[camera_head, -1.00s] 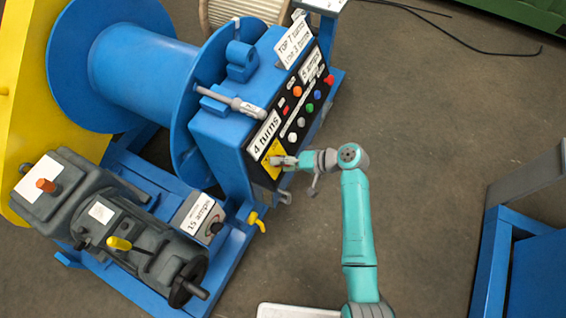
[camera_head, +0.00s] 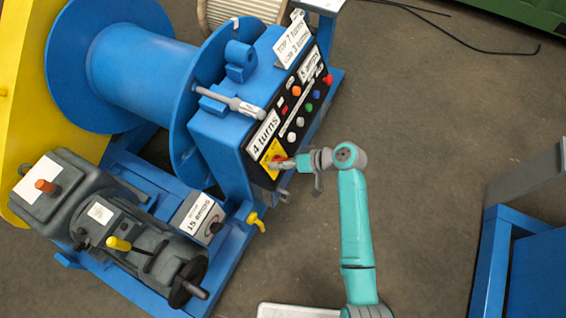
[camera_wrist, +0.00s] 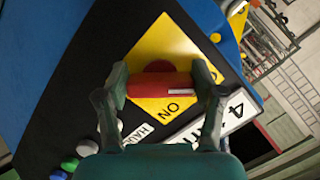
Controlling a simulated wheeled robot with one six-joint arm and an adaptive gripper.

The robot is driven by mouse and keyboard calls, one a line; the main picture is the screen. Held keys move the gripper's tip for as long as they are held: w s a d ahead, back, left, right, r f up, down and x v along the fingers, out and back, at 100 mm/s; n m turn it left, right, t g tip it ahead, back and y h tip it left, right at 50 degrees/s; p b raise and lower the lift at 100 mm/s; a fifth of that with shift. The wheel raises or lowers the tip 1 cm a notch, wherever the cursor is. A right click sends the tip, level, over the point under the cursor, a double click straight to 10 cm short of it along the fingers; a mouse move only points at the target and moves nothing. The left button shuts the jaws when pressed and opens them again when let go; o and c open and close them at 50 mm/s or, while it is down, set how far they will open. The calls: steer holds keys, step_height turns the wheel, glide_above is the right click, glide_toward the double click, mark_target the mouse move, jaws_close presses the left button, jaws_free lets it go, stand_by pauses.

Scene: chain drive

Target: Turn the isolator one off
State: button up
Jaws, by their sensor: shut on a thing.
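The isolator is a red handle (camera_wrist: 162,84) on a yellow plate (camera_wrist: 172,50) fixed to a black panel. In the wrist view the handle lies across the picture, with a thin white mark along it and the word ON printed just below it. My gripper (camera_wrist: 161,87) has one finger at each end of the handle and is shut on it. In the head view my gripper (camera_head: 277,163) is at the lower end of the panel, over the yellow plate (camera_head: 271,152), and a little red shows beside the fingers.
A "4 turns" label (camera_head: 264,132) sits just above the plate. Several coloured buttons (camera_head: 299,107) run up the panel. A yellow tap handle (camera_head: 256,221) is below the cabinet. The floor (camera_head: 430,170) to the right is clear.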

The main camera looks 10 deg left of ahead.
steer(key=o, duration=1.1)
steer(key=shift+o, duration=0.2)
steer(key=v, duration=1.2)
